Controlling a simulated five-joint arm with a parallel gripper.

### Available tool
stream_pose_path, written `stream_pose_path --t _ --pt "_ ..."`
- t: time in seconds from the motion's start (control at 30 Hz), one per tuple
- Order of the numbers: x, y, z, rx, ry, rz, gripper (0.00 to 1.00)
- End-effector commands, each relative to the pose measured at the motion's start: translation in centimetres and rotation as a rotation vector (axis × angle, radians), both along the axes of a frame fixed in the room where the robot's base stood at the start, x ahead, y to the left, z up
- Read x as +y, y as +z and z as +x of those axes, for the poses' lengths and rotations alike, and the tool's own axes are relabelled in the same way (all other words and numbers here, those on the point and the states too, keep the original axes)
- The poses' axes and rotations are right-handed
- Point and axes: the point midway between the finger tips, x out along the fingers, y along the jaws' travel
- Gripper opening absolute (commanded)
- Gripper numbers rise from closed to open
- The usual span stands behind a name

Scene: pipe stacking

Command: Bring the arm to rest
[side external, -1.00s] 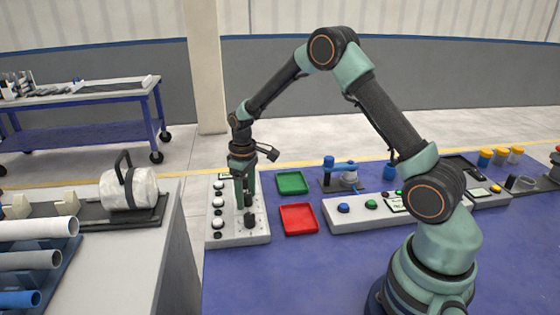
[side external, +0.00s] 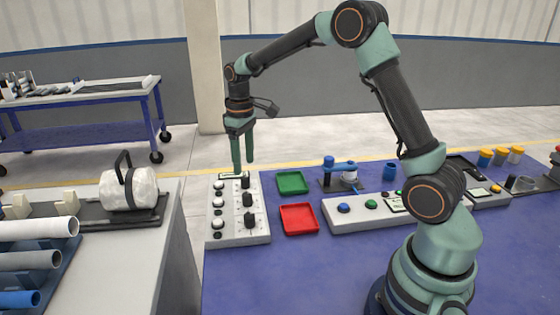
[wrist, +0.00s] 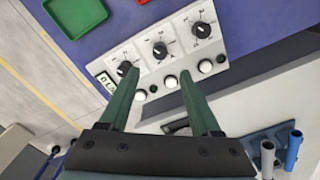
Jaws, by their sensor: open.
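My gripper (side external: 243,170) hangs pointing down above the far end of the white knob panel (side external: 239,232) on the blue table. Its two green fingers are apart with nothing between them. In the wrist view my gripper (wrist: 157,85) shows both fingers spread in front of the panel (wrist: 178,42), clear of its black knobs. The panel has several black knobs, white round buttons and a small display. My arm is raised and bent at the elbow.
A green tray (side external: 292,182) and a red tray (side external: 298,218) lie right of the panel. A long button box (side external: 372,208) stands farther right. Pipes (side external: 38,229) and a white roll with a handle (side external: 130,188) are on the grey bench at left.

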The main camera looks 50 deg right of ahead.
Motion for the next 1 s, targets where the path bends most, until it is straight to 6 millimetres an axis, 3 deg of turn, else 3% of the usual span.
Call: stream_pose_path --t 0.57,0.77,1.0 --pt "0.2 1.6 -0.3 -0.013 -0.004 -0.001 0.64" --pt "1.5 5.3 -2.6 -0.088 -0.034 -0.01 0.64" --pt "3.6 9.3 -7.2 -0.207 -0.085 -0.008 0.64"
